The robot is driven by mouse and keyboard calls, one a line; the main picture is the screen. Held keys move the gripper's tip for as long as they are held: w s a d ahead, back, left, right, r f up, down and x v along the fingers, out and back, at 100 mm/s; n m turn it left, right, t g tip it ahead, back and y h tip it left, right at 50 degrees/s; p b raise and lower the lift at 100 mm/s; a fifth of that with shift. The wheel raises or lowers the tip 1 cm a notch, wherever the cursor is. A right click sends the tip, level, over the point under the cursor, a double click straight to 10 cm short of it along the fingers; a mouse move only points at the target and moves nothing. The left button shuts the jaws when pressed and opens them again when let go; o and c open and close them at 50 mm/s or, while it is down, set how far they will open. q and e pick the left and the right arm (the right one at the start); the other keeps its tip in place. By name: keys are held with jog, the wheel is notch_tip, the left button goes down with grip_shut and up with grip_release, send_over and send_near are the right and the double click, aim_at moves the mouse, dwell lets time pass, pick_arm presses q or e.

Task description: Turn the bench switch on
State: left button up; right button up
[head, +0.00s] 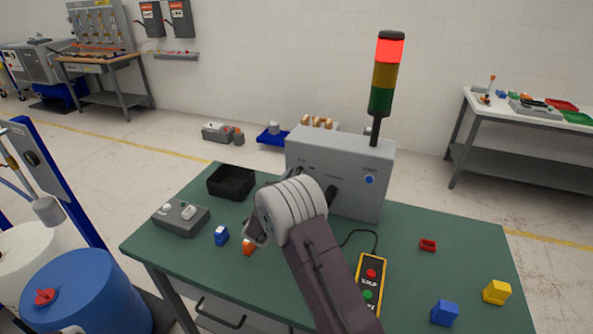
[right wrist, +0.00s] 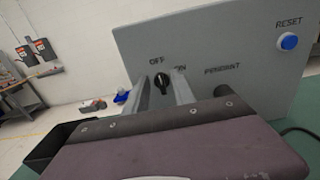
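The bench switch is a small black knob (right wrist: 161,84) on the front of the grey control box (right wrist: 245,75), below the OFF and ON labels in the right wrist view. Its pale mark seems to point up towards OFF, but it is small. My right gripper (right wrist: 163,88) is open, its two metal fingers on either side of the knob in that view. I cannot tell whether they touch it. In the head view my right wrist hides the fingers and most of the switch area on the control box (head: 357,190). My left gripper is out of view.
The stack light (head: 385,75) on the box glows red at the top. A yellow pendant (head: 370,283) and several coloured blocks lie right. A blue reset button (right wrist: 288,41) is on the box.

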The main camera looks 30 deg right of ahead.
jog(key=shift+w+d+r, duration=0.2)
jog(key=shift+w+d, duration=0.15)
jog(key=shift+d, duration=0.05)
jog(key=shift+w+d+f, duration=0.1)
grip_shut()
